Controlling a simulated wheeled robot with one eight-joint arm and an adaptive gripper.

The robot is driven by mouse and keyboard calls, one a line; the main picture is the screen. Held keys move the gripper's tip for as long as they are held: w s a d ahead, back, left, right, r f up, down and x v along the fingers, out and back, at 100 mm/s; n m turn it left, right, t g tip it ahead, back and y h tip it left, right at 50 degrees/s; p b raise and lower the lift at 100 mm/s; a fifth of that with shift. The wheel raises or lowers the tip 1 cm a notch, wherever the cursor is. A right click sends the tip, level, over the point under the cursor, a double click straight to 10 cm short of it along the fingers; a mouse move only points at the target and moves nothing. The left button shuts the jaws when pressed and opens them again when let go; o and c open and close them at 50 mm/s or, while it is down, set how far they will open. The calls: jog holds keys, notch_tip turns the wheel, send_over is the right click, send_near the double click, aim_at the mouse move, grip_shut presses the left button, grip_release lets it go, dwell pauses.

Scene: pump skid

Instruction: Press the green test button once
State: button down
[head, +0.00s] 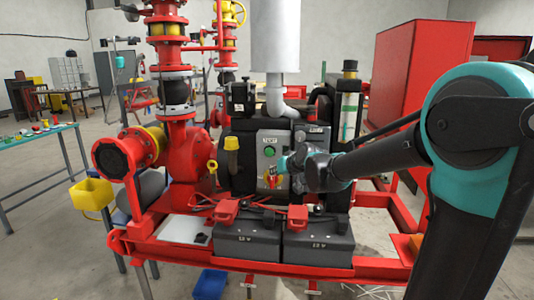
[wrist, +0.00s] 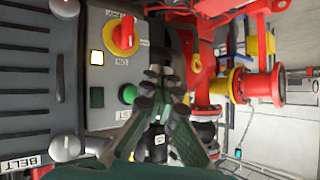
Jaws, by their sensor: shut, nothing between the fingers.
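The green test button (head: 269,151) is on a grey control panel (head: 263,137), under a TEST label. In the wrist view, which is turned sideways, the round green button (wrist: 128,93) shows just left of my fingers. My gripper (head: 284,164) is in front of the panel, slightly right of and below the button in the head view. In the wrist view its fingers (wrist: 158,80) are together and empty. A gap to the button seems to show, but I cannot tell its depth.
A red rotary switch on a yellow plate (wrist: 122,37) and a lit square lamp (wrist: 97,57) share the panel. Two batteries (head: 318,246) with red terminal covers stand below. Red pump piping (head: 188,150) rises on the left. A red cabinet (head: 420,75) stands behind right.

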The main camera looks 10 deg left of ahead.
jog(key=shift+y, duration=0.4)
jog(key=w+a+r, duration=0.2)
jog(key=a, duration=0.1)
jog(key=shift+w+a, duration=0.15)
jog(key=shift+w, duration=0.2)
send_near(267, 155)
jog(key=shift+w+a+f, duration=0.7)
jog(key=shift+a+f, duration=0.2)
jog(key=shift+w+a+f, duration=0.7)
jog(key=shift+a+f, duration=0.2)
jog(key=shift+a, duration=0.05)
jog(key=shift+w, duration=0.4)
jog(key=shift+w, duration=0.6)
dwell(0.6)
jog(key=shift+s, duration=1.05)
jog(key=shift+s, duration=0.1)
